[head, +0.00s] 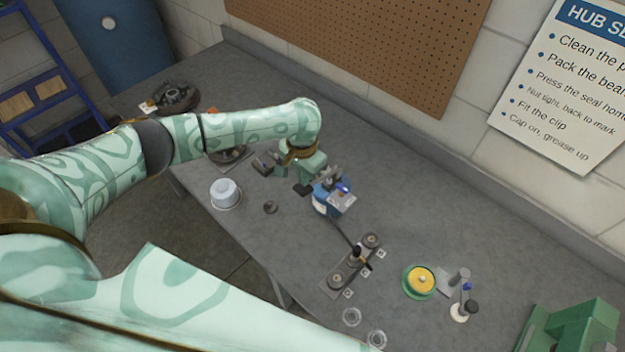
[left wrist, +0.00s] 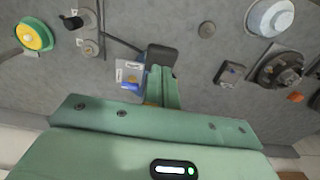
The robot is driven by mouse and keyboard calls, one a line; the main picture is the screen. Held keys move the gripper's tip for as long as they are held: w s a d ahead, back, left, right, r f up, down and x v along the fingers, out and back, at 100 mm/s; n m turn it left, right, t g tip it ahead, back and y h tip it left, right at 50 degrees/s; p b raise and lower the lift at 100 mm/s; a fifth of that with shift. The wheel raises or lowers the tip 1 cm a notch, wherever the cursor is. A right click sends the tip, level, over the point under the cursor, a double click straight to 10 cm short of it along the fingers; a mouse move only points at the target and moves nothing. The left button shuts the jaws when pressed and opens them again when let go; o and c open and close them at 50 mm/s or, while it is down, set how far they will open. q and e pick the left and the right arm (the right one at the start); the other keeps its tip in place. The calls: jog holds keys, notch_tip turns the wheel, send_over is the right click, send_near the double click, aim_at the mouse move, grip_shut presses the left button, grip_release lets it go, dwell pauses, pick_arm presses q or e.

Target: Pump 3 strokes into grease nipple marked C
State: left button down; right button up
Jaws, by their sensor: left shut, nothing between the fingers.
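The blue grease pump (head: 324,205) stands on the bench with a white label and metal parts on top. In the left wrist view the pump (left wrist: 130,85) is partly hidden. A dark hose runs from it to a black coupler (head: 357,251) at the grey nipple plate (head: 340,279). Small white tags lie beside the plate; their letters are too small to read. My left gripper (head: 304,180) is shut and empty beside the pump. In the left wrist view its fingertips (left wrist: 160,76) are close to a dark block-like part (left wrist: 162,54); contact is unclear. My right gripper is not seen.
A green dish with a yellow centre (head: 421,280), small posts (head: 460,277) and clear rings (head: 352,317) lie right and front. A white pot (head: 226,193), dark puck (head: 270,207) and hub parts (head: 176,97) are left. A green machine (head: 572,328) stands lower right.

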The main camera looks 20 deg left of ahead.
aim_at(302, 188)
pick_arm(q)
jog(key=shift+f, duration=0.15)
jog(key=shift+f+b, duration=0.3)
jog(key=shift+f, duration=0.2)
jog(key=shift+s+a+f, duration=0.1)
jog(key=shift+s+f, duration=0.1)
jog(key=shift+f, duration=0.4)
jog(key=shift+s+a+f, duration=0.1)
jog(key=shift+s+f, duration=0.05)
jog(key=shift+f, duration=0.4)
jog(key=shift+s+f+b, duration=0.2)
jog(key=shift+f+b, duration=0.3)
jog(key=shift+f, duration=0.7)
